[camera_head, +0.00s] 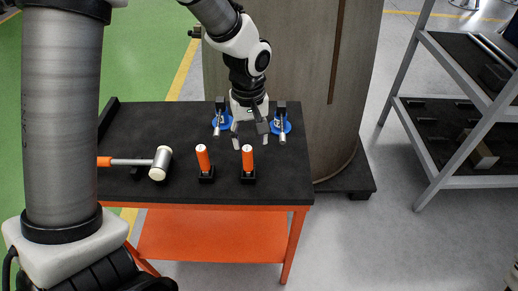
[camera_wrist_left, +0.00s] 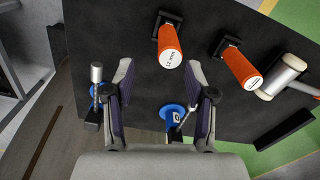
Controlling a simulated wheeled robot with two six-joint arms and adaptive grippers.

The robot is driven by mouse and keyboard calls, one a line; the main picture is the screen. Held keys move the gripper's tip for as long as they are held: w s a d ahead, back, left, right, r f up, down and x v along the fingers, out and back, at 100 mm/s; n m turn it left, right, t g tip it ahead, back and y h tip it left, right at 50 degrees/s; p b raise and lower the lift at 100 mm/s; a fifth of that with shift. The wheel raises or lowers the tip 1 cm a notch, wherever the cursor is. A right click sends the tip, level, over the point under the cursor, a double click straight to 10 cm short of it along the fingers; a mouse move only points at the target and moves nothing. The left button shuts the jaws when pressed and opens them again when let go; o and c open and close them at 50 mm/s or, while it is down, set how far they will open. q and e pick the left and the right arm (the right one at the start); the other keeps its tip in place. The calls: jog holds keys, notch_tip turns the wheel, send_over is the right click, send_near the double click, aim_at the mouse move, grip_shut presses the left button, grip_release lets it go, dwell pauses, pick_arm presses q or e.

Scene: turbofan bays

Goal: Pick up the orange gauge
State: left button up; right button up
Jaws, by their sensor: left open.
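Two orange cylindrical gauges stand upright in small black holders on the dark table top: a right one (camera_head: 248,158) and a left one (camera_head: 203,158). In the left wrist view the head view's right gauge (camera_wrist_left: 170,46) lies ahead of the gap between my fingers, with small lettering on its end. The other gauge (camera_wrist_left: 241,68) is off to the right there. My left gripper (camera_head: 250,133) is open and empty, pointing down just behind the right gauge in the head view. Its two fingers (camera_wrist_left: 168,80) are apart, touching neither gauge. My right gripper is not in view.
A mallet (camera_head: 158,163) lies left of the gauges on the table (camera_head: 280,185). Two blue-based metal parts (camera_head: 222,120) (camera_head: 281,124) stand behind, beside my gripper. A large curved panel (camera_head: 300,60) rises behind. A grey shelf rack (camera_head: 455,110) stands at right.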

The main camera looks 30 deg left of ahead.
aim_at(247, 149)
pick_arm(q)
jog(key=s, duration=0.1)
jog(key=s+f, duration=0.1)
jog(key=s, duration=0.1)
jog(key=shift+f, duration=0.2)
jog(key=f, duration=0.1)
jog(key=w+f, duration=0.1)
jog(key=f, duration=0.1)
jog(key=w+f, duration=0.1)
jog(key=shift+f+p, duration=0.3)
jog(key=shift+s+r, duration=0.15)
jog(key=shift+s, duration=0.1)
jog(key=shift+s+r, duration=0.15)
jog(key=shift+s, duration=0.05)
jog(key=c, duration=0.5)
grip_shut()
jog(key=shift+w+d, duration=0.1)
